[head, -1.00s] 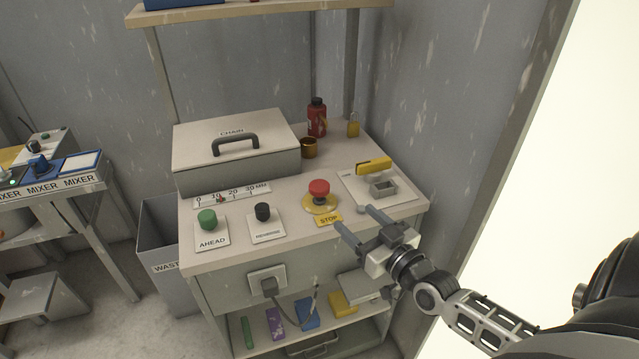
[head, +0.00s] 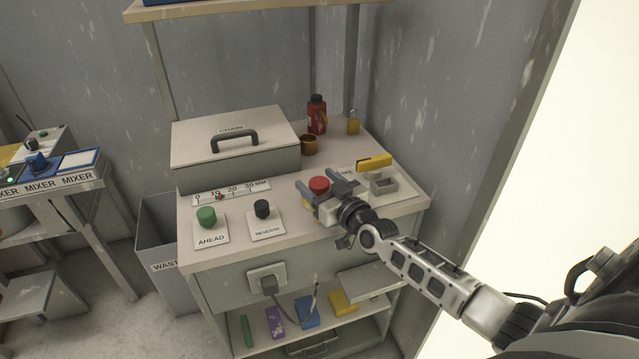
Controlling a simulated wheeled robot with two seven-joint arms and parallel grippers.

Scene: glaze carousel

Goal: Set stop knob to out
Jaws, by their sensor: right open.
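The red stop knob (head: 319,184) stands on its yellow base at the front right of the bench top. My right gripper (head: 318,183) is open, with one finger to the left of the red knob and one to the right. I cannot tell whether either finger touches it. The gripper hides most of the yellow base and the STOP label. My left gripper is not in view.
A green AHEAD knob (head: 206,216) and a black knob (head: 262,208) stand to the left. The CHAIN box (head: 235,155) is behind. A grey block (head: 382,184) and a yellow-handled lever (head: 374,161) lie to the right. A red bottle (head: 317,115) stands at the back.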

